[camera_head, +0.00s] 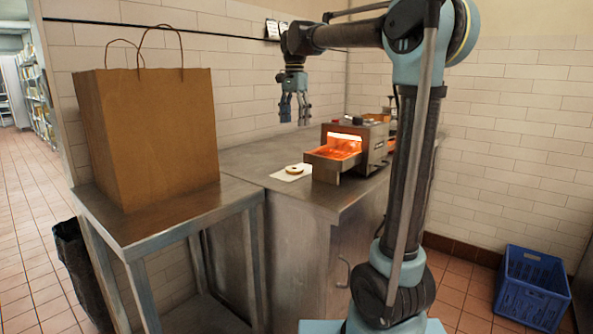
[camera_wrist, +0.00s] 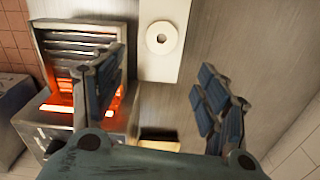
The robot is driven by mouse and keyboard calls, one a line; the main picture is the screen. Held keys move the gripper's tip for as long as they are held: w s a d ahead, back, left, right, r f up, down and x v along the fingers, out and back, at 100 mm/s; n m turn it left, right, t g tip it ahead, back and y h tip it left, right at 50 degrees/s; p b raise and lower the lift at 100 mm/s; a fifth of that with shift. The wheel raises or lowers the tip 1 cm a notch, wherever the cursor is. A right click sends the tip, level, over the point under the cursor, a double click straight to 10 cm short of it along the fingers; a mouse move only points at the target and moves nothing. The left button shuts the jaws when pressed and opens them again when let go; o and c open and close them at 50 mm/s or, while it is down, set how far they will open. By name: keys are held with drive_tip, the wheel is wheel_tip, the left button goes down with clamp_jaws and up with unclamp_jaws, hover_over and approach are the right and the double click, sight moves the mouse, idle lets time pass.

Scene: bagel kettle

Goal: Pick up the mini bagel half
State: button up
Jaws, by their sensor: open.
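The mini bagel half (camera_head: 294,169) lies on a white sheet or board (camera_head: 283,176) on the steel counter, left of the glowing toaster. In the wrist view the bagel half (camera_wrist: 161,38) is a pale ring with a small dark hole, on the white rectangle (camera_wrist: 160,68) near the top. My gripper (camera_head: 295,112) hangs above the counter, behind the bagel half in the head view and well clear of it. In the wrist view my gripper (camera_wrist: 163,88) has its fingers spread wide with nothing between them. The bagel half appears beyond the fingertips, between their lines.
The toaster (camera_head: 372,143) with an orange-lit front tray (camera_head: 335,152) stands right of the bagel half; in the wrist view the toaster (camera_wrist: 75,55) is beside the left finger. A paper bag (camera_head: 150,135) stands on the left table. A blue crate (camera_head: 533,285) is on the floor. Counter behind the bagel is clear.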

approach(295, 170)
drive_tip(key=shift+w+a+f, duration=0.1)
drive_tip(key=shift+w+f, duration=0.85)
drive_tip(key=shift+w, duration=0.3)
drive_tip(key=shift+f, duration=3.3)
drive_tip(key=c, duration=0.6)
